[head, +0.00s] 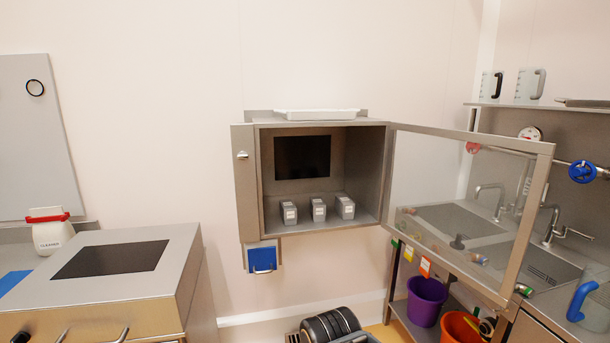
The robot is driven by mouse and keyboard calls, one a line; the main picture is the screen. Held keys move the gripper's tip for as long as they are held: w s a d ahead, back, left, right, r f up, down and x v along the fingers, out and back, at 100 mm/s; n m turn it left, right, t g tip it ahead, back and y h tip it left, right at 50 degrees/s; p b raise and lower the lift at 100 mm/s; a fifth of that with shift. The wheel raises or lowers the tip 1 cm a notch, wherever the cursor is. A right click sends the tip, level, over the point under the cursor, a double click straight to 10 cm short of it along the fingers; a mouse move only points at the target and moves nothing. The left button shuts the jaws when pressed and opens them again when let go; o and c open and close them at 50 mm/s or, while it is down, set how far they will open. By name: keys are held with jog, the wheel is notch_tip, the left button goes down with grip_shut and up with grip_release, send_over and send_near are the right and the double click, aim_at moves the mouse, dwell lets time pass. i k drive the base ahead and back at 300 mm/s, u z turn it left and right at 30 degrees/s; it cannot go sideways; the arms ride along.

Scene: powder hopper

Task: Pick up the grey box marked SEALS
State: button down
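Three small grey boxes stand in a row on the floor of an open steel wall cabinet (253,180): a left box (289,213), a middle box (318,210) and a right box (345,207). Each has a pale label on its front. The lettering is too small to read, so I cannot tell which one is marked SEALS. The boxes stand apart with narrow gaps. My gripper is not recognisable in this view.
The cabinet's glazed door (548,170) stands swung open to the right, in front of the sink bench (462,220). A white tray (316,114) lies on top of the cabinet. A steel unit (180,262) stands at lower left. Purple (427,300) and orange (459,328) buckets are at lower right.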

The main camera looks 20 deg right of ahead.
aim_at(288, 210)
jog(key=u, duration=0.1)
jog(key=k, duration=0.45)
jog(key=z, duration=1.1)
jog(key=i, duration=1.4)
jog(key=u, duration=0.7)
